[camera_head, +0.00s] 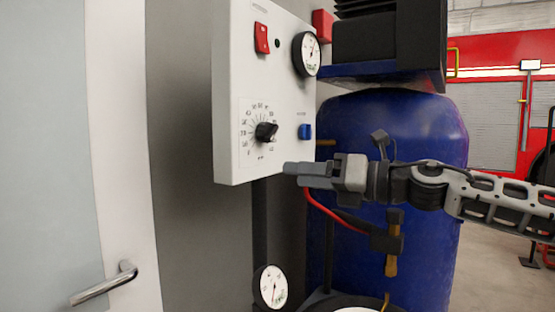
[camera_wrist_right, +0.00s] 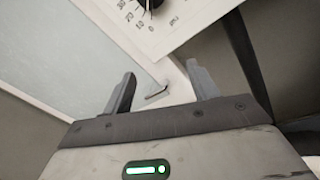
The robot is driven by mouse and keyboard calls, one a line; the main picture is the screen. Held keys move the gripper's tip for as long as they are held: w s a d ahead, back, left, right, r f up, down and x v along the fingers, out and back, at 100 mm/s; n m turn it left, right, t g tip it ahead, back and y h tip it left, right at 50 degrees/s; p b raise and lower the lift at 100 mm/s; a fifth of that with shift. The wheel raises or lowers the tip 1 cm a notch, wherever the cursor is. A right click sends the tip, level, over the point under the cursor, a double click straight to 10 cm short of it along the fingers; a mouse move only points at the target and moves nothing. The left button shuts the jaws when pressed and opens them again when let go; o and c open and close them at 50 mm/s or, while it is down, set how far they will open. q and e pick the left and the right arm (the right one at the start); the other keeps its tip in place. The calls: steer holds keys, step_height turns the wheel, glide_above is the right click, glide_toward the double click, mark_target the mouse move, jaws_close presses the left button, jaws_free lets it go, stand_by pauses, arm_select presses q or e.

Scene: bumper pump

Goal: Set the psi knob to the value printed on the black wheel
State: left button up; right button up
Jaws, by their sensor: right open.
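The psi knob (camera_head: 265,132) is a black pointer knob on a printed dial, low on the white control panel (camera_head: 231,90). Its lower part also shows at the top of the right wrist view (camera_wrist_right: 150,4). My right gripper (camera_head: 289,168) comes in from the right, just below and to the right of the knob, apart from it. In the right wrist view its two fingers (camera_wrist_right: 160,92) are spread with nothing between them. The black wheel's printed value cannot be read; part of a dark round rim shows at the bottom edge. My left gripper is not in view.
A red switch (camera_head: 262,38), a round gauge (camera_head: 307,54) and a blue button (camera_head: 305,131) are on the panel. A blue tank (camera_head: 400,130) stands behind my right arm. A second gauge (camera_head: 270,287) is below. A door with a handle (camera_head: 105,283) is at left.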

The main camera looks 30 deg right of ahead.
steer(key=s+d+r+n+t+h, duration=0.1)
steer(key=s+d+r+n+h, duration=0.1)
steer(key=s+d+r, duration=0.4)
steer(key=p, duration=0.6)
glide_toward(275, 132)
steer(key=x, duration=0.2)
steer(key=shift+p+x, duration=0.85)
steer(key=shift+x, duration=0.2)
steer(key=shift+w+a, duration=0.15)
steer(key=shift+w, duration=0.05)
steer(key=shift+x, duration=0.95)
steer(key=shift+w+a+f+b, duration=0.15)
steer(key=shift+w+b, duration=0.25)
steer(key=shift+w, duration=0.2)
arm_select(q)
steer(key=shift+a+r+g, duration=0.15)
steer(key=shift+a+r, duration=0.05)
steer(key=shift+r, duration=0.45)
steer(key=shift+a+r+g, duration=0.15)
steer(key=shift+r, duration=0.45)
arm_select(e)
steer(key=shift+x, duration=0.85)
steer(key=shift+a, duration=0.1)
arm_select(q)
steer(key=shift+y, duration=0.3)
arm_select(e)
steer(key=shift+c, duration=0.3)
